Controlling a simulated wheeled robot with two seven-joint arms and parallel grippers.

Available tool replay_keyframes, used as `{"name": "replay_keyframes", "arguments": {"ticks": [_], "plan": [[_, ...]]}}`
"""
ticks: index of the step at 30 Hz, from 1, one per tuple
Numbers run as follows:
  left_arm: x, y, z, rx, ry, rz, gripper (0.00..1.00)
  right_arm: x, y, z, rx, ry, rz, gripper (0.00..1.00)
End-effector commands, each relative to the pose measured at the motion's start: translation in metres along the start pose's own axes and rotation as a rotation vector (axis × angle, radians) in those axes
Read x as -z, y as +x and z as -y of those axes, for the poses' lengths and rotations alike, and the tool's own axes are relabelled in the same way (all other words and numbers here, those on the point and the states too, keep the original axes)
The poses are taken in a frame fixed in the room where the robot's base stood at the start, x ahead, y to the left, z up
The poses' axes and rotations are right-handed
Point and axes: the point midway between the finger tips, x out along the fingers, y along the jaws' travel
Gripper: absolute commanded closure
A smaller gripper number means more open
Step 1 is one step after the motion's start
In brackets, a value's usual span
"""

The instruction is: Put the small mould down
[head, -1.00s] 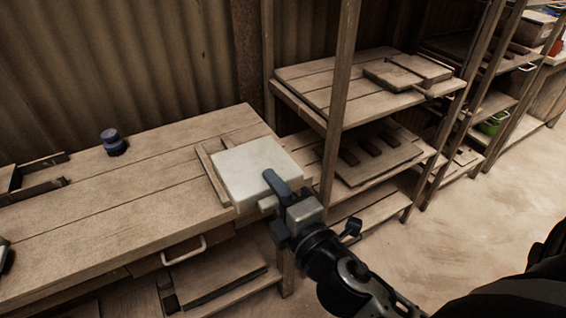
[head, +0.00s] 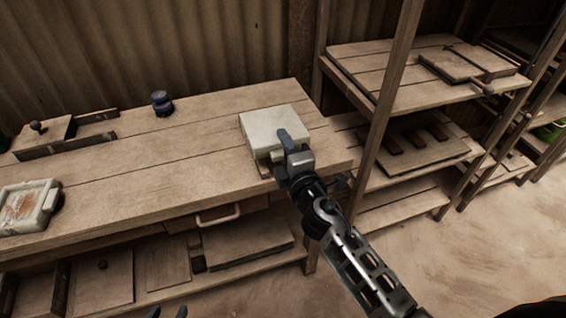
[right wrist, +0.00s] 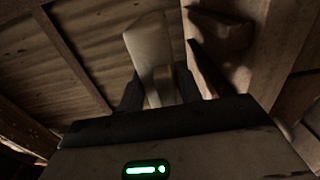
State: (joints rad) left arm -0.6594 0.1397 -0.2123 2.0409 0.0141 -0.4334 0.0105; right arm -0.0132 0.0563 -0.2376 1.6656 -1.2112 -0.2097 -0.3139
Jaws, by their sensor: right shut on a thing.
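The small mould, a pale square block (head: 268,122), is over the right end of the wooden bench (head: 190,157). My right gripper (head: 289,145) is shut on its near right edge. Whether the mould rests on the bench or hovers just above it I cannot tell. In the right wrist view the pale mould (right wrist: 148,45) shows between the dark fingers (right wrist: 160,88). Two dark tips of my left gripper (head: 167,312) show at the bottom edge, apart and with nothing visible between them.
A second pale mould with reddish filling (head: 51,200) sits at the bench's left. A dark blue jar (head: 162,104) and a wooden piece with a knob (head: 45,135) stand behind. A shelf post (head: 385,120) rises close right of the gripper. The bench middle is clear.

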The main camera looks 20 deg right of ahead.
Motion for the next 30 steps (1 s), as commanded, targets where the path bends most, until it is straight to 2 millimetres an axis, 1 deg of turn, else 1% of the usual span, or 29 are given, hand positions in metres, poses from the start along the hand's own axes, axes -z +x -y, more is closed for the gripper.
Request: {"name": "replay_keyframes", "arguments": {"ticks": [4, 6, 9, 12, 18, 22, 26, 27, 30], "plan": [[-0.004, 0.003, -0.001, -0.004, 0.004, 0.002, 0.60, 0.000, 0.007, 0.006, -0.007, 0.001, 0.001, 1.00], [-0.009, 0.006, -0.001, -0.006, 0.006, 0.002, 0.60, 0.000, 0.013, 0.015, -0.006, 0.001, 0.001, 1.00], [-0.016, 0.012, -0.002, -0.015, -0.002, -0.008, 0.60, 0.001, 0.012, 0.034, -0.005, 0.001, 0.000, 1.00], [-0.015, 0.013, -0.003, -0.023, -0.015, -0.020, 0.60, 0.000, 0.012, 0.041, -0.006, 0.001, 0.001, 1.00], [-0.009, 0.009, -0.005, -0.027, -0.023, -0.028, 0.60, 0.000, 0.012, 0.040, -0.007, 0.000, 0.000, 1.00], [-0.010, 0.009, -0.005, -0.027, -0.025, -0.028, 0.60, 0.000, 0.012, 0.041, -0.007, 0.000, 0.000, 1.00], [-0.013, 0.013, -0.006, -0.027, -0.034, -0.030, 0.60, 0.000, 0.012, 0.045, -0.006, 0.000, 0.000, 1.00], [-0.011, 0.011, -0.006, -0.027, -0.036, -0.030, 0.60, 0.000, 0.011, 0.047, 0.000, 0.000, 0.001, 0.57], [-0.011, 0.011, -0.007, -0.027, -0.038, -0.031, 0.60, 0.000, 0.011, 0.046, 0.000, 0.000, 0.001, 0.57]]}}
